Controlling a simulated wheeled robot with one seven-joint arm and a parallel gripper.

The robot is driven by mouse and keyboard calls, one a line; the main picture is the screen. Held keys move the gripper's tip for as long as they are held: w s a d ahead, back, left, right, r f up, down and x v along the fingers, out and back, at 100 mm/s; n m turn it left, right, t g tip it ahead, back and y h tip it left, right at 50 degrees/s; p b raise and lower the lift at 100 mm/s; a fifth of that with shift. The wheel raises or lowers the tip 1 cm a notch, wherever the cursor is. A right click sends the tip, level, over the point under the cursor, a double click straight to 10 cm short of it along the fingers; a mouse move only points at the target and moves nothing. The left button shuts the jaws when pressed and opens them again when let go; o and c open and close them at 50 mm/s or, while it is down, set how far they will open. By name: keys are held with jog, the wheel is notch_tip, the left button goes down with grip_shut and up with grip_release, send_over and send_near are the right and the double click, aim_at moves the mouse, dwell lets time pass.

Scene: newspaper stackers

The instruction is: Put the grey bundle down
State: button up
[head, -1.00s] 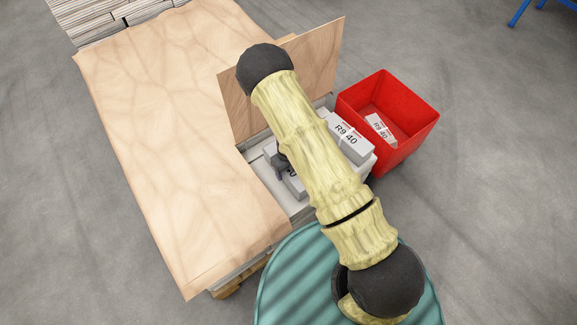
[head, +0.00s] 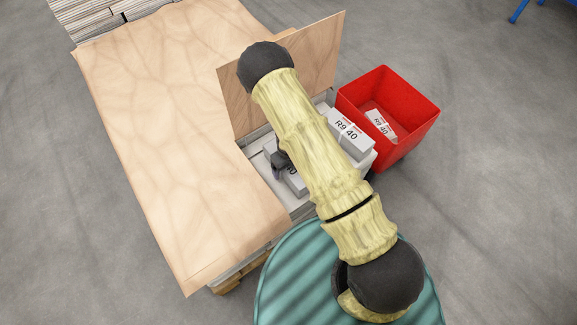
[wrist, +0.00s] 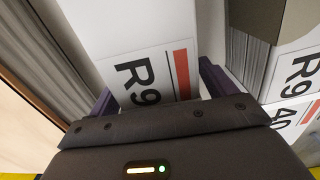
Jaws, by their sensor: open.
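A grey-white bundle (head: 294,182) with a printed label lies on the pallet stack, partly hidden under my arm. My gripper (head: 280,168) is just over it, its fingertips partly hidden in the head view. In the wrist view my gripper (wrist: 160,90) is open, with one purple finger on each side of the bundle (wrist: 125,42), whose label reads "R9" beside a red stripe. A narrow gap shows beside the right finger. I cannot tell whether the left finger touches.
Another "R9 40" bundle (head: 350,134) lies to the right on the stack. A red bin (head: 407,140) stands beside it with a bundle (head: 379,124) inside. An upright wooden board (head: 318,62) rises behind, and a wooden sheet (head: 165,130) covers the left side.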

notch_tip(320, 180, up, 12)
jog(key=p, duration=0.3)
jog(key=shift+f+p, duration=0.1)
jog(key=shift+p, duration=0.3)
jog(key=shift+d+r, duration=0.1)
jog(key=shift+r, duration=0.25)
jog(key=s+d+r+n+t, duration=0.1)
jog(key=s+d+r+n, duration=0.3)
jog(key=r+n, duration=0.5)
jog(key=s+d+r+n, duration=0.4)
jog(key=d+r+n, duration=0.1)
jog(key=r+n, duration=0.4)
jog(key=s+d+r+n+t, duration=0.1)
jog(key=s+d+r+n, duration=0.3)
jog(key=r+n, duration=0.5)
jog(key=shift+s+d+n+t, duration=0.2)
jog(key=shift+n+t, duration=0.1)
jog(key=shift+n, duration=0.8)
